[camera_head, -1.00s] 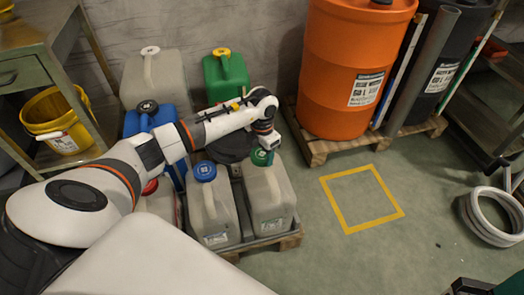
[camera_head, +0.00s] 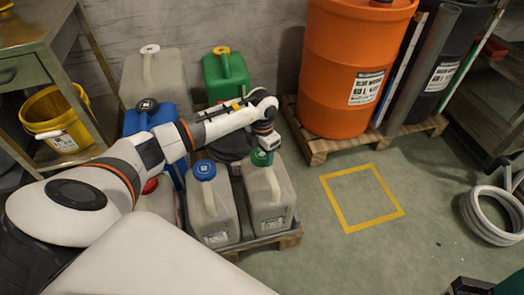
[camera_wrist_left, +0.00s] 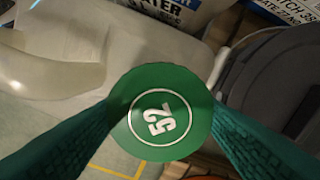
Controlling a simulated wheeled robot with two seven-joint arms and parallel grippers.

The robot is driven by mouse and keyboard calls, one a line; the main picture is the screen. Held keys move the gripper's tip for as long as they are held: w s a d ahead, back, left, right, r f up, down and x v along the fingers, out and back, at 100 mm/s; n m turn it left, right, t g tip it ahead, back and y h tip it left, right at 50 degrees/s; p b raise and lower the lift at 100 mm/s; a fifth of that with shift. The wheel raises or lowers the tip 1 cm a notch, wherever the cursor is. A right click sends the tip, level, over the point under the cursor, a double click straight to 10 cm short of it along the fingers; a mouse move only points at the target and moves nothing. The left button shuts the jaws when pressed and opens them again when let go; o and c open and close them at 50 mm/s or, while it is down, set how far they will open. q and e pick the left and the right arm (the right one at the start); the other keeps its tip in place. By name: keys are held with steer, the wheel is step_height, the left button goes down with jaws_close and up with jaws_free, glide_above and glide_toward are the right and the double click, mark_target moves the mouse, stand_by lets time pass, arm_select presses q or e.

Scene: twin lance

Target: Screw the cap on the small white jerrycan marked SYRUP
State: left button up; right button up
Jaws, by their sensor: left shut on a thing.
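A green cap (camera_head: 262,157) sits at the neck of a white jerrycan (camera_head: 270,200) at the front right of the pallet. My left gripper (camera_head: 263,151) points down over this jerrycan and is shut on the green cap. The jerrycan's label is too small to read.
A blue-capped white jerrycan (camera_head: 212,205) stands close on the left. A green jerrycan (camera_head: 226,75) and a larger pale one (camera_head: 155,75) stand behind. An orange drum (camera_head: 350,70) stands at the back right. The floor around the yellow square (camera_head: 372,222) is clear.

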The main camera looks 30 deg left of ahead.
arm_select(q)
steer(key=shift+f, duration=0.15)
stand_by(0.8)
steer(key=o, duration=1.2)
steer(key=shift+c, duration=0.7)
